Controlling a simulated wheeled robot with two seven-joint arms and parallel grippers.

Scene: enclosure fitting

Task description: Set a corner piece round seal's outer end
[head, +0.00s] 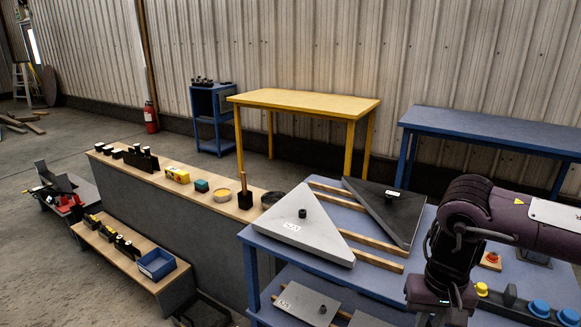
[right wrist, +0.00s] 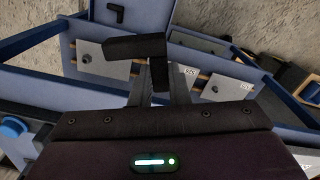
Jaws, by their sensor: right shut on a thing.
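My right gripper (right wrist: 157,84) shows in the right wrist view, shut on a black angled piece (right wrist: 125,47), which looks like a corner piece. One arm of the piece sticks out to the left and another part runs down between the fingers. Another small black L-shaped piece (right wrist: 117,14) lies on a blue-grey surface at the top. In the head view my right wrist (head: 440,285) is over the blue table's front right, and its fingertips are out of the frame. I cannot make out the seal in either view. My left gripper is not in view.
The blue table (head: 255,240) holds a light triangular panel (head: 325,240), a dark triangular panel (head: 375,205) and wooden strips (head: 375,262). Blue knobs (head: 539,308) are at its right front. A long bench (head: 225,202) with small parts stands left. The yellow table (head: 305,101) is bare.

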